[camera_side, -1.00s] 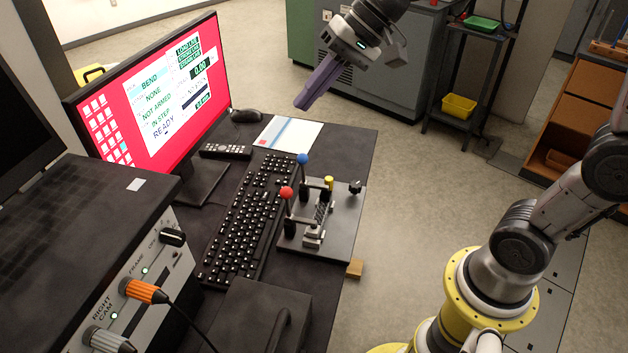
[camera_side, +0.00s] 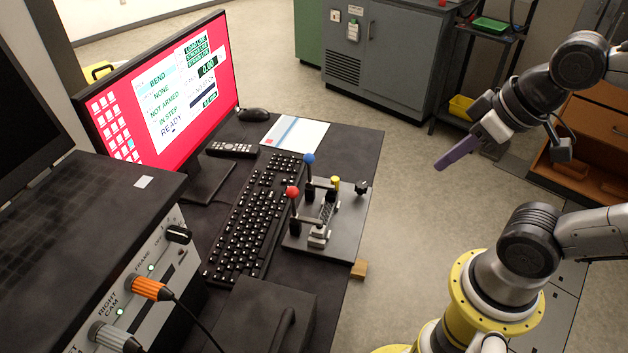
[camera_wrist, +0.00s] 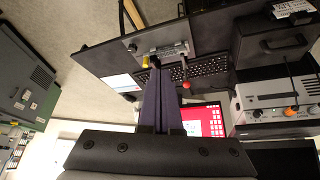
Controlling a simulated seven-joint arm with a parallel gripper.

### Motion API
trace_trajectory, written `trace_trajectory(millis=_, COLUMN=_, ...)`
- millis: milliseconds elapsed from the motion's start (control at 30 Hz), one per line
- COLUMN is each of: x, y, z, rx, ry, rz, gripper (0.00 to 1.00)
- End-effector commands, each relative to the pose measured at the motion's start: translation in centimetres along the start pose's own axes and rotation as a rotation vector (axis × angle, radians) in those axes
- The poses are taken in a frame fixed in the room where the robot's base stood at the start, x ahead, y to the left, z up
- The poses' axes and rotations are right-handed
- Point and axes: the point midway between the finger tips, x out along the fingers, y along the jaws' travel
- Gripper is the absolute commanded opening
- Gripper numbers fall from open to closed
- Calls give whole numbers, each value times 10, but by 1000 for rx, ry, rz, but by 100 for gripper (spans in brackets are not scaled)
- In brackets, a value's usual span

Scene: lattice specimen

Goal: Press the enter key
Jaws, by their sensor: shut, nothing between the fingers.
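The black keyboard (camera_side: 253,215) lies on the dark desk, between the monitor and the lever fixture. It also shows in the wrist view (camera_wrist: 208,68), partly behind the fixture. The enter key is too small to pick out. My gripper (camera_side: 437,167), with long purple fingers, is right of the desk, over the floor and well apart from the keyboard. Its fingers are shut with nothing between them and point left and down. In the wrist view the shut fingers (camera_wrist: 156,68) reach up toward the fixture. The monitor (camera_side: 165,100) shows a red screen with a panel reading READY.
The lever fixture (camera_side: 345,228) with red and blue knobs stands on the keyboard's right side. A mouse (camera_side: 254,114), a remote (camera_side: 231,149) and a paper (camera_side: 297,135) lie behind. A control box (camera_side: 150,260) stands at left.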

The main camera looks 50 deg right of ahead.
Motion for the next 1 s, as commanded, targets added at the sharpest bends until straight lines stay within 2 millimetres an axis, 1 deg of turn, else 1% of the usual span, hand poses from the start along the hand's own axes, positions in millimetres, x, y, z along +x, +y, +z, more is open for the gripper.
trace_trajectory(millis=167, x=-1, y=0, z=2, rx=-111, ry=-10, rz=-1, gripper=0)
trace_trajectory(millis=267, x=-12, y=0, z=-12, rx=-242, ry=16, rz=1, gripper=0)
trace_trajectory(millis=367, x=-26, y=0, z=-38, rx=-399, ry=32, rz=5, gripper=0)
trace_trajectory(millis=433, x=-33, y=0, z=-62, rx=-516, ry=30, rz=5, gripper=0)
trace_trajectory(millis=500, x=-37, y=-1, z=-86, rx=-629, ry=21, rz=1, gripper=0)
trace_trajectory(millis=567, x=-37, y=-2, z=-106, rx=-715, ry=9, rz=-4, gripper=0)
trace_trajectory(millis=600, x=-36, y=-3, z=-120, rx=-770, ry=1, rz=-8, gripper=0)
trace_trajectory(millis=767, x=-24, y=-6, z=-170, rx=-965, ry=-35, rz=-33, gripper=0)
trace_trajectory(millis=800, x=-19, y=-7, z=-181, rx=-1009, ry=-45, rz=-41, gripper=0)
trace_trajectory(millis=867, x=-10, y=-9, z=-198, rx=-1072, ry=-60, rz=-53, gripper=0)
trace_trajectory(millis=1000, x=16, y=-14, z=-234, rx=-1206, ry=-93, rz=-87, gripper=0)
